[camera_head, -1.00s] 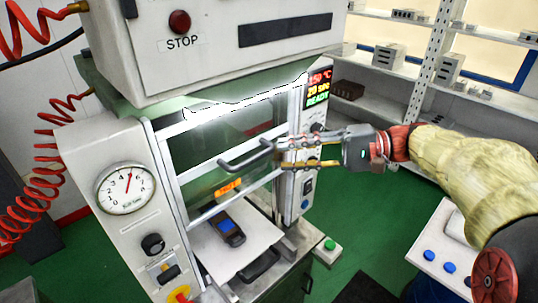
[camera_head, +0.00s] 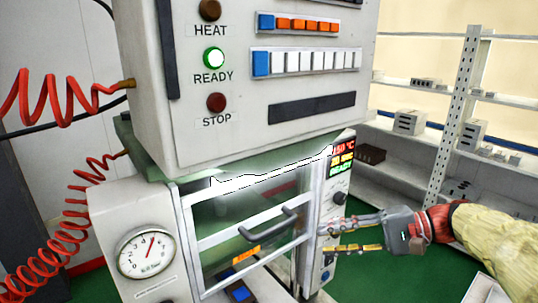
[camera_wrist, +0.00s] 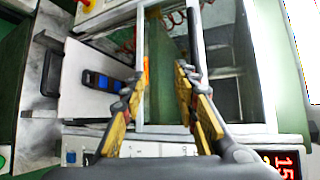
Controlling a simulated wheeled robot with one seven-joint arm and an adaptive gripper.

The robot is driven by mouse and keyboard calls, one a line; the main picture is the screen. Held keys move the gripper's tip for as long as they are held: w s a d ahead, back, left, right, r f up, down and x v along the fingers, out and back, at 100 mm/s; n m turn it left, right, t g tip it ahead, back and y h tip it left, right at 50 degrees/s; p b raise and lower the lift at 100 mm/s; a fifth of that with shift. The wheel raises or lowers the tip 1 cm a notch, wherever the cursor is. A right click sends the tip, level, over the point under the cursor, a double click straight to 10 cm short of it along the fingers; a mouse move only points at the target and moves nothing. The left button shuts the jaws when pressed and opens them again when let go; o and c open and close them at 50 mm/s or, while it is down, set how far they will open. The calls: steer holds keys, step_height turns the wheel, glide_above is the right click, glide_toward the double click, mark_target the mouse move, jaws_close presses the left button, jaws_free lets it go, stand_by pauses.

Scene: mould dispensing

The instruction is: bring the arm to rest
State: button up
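My gripper (camera_head: 324,239) is open and empty in the head view, to the right of the press door's dark handle (camera_head: 268,223) with a small gap. In the wrist view its two yellow-and-grey fingers (camera_wrist: 161,76) are spread apart with nothing held between them. My arm reaches in from the right edge of the head view. The press's clear framed door (camera_head: 215,238) stands in front of the opening.
The press's control box (camera_head: 245,130) overhangs the door; its READY lamp (camera_head: 213,58) glows green. A blue-black device (camera_wrist: 100,80) lies on a white plate (camera_wrist: 82,108). Shelves (camera_head: 420,82) with grey blocks stand behind at right. Red coiled hoses (camera_head: 68,225) hang at left.

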steer(key=s+d+f+n+h+b, duration=0.1)
steer(key=s+d+f+h+b, duration=0.15)
steer(key=s+f+h, duration=0.65)
steer(key=s+d+f+n+h+b, duration=0.1)
steer(key=s+d+f+h+b, duration=0.2)
steer(key=s+f, duration=0.6)
steer(key=a+n, duration=0.1)
steer(key=a+f+n+t+h+b, duration=0.1)
steer(key=s+a+n+h+b, duration=0.1)
steer(key=a, duration=0.1)
steer(key=shift+s+f+n+t, duration=0.1)
steer(key=shift+f+n+t, duration=0.1)
steer(key=shift+n+t, duration=0.2)
steer(key=shift+r, duration=0.2)
